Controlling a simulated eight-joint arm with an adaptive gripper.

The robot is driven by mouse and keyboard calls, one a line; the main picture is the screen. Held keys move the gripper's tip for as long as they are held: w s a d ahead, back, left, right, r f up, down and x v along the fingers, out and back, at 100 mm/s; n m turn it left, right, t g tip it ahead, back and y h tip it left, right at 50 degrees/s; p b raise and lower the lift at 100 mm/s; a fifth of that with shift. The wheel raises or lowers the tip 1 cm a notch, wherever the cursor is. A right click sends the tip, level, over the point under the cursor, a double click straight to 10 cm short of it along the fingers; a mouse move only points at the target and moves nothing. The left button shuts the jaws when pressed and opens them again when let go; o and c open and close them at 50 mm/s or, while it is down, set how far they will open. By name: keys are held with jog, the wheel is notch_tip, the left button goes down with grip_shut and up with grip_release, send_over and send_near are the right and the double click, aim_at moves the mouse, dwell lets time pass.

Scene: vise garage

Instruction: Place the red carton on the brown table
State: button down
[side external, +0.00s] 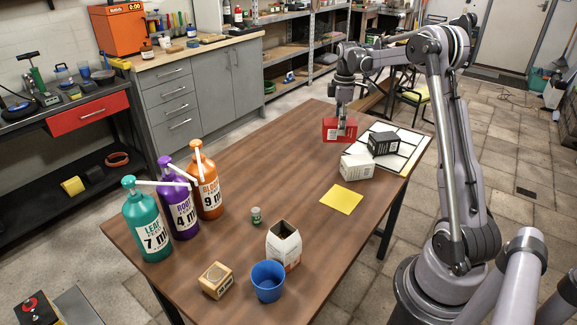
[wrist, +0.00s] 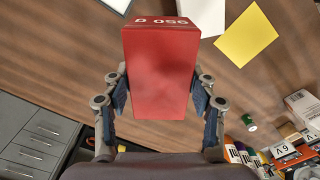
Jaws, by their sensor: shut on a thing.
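The red carton (side external: 331,129) is between the fingers of my gripper (side external: 342,124), over the far end of the brown table (side external: 285,165). In the wrist view the red carton (wrist: 159,75) fills the space between both fingers of my gripper (wrist: 160,98), which is shut on it. White print shows on its end. Wooden table top (wrist: 70,58) shows around it in the wrist view. I cannot tell exactly how high the carton is above the table.
A yellow sheet (side external: 341,198), blue cup (side external: 268,282), open carton (side external: 284,247) and several bottles (side external: 179,205) stand nearer. The table's left-middle is clear.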

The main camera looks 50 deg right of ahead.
jog(key=shift+s+r, duration=0.15)
jog(key=shift+a, duration=0.45)
jog(key=w+a+f+m, duration=0.15)
jog(key=a+m, duration=0.25)
jog(key=a, duration=1.4)
jog(key=a+f+m, duration=0.2)
jog(key=a+m, duration=0.1)
jog(key=a, duration=1.4)
jog(key=w+d+r+n, duration=0.2)
jog(key=w+d+n, duration=0.1)
jog(key=d, duration=1.4)
jog(key=s+d+n, duration=0.1)
jog(key=d, duration=0.5)
jog(key=s+d+r+n, duration=0.1)
jog(key=s+d, duration=0.1)
jog(key=d, duration=0.5)
jog(key=s+d+n, duration=0.2)
jog(key=d, duration=0.4)
jog(key=shift+d+r, duration=0.15)
jog(key=shift+r, duration=0.2)
jog(key=shift+w, duration=0.1)
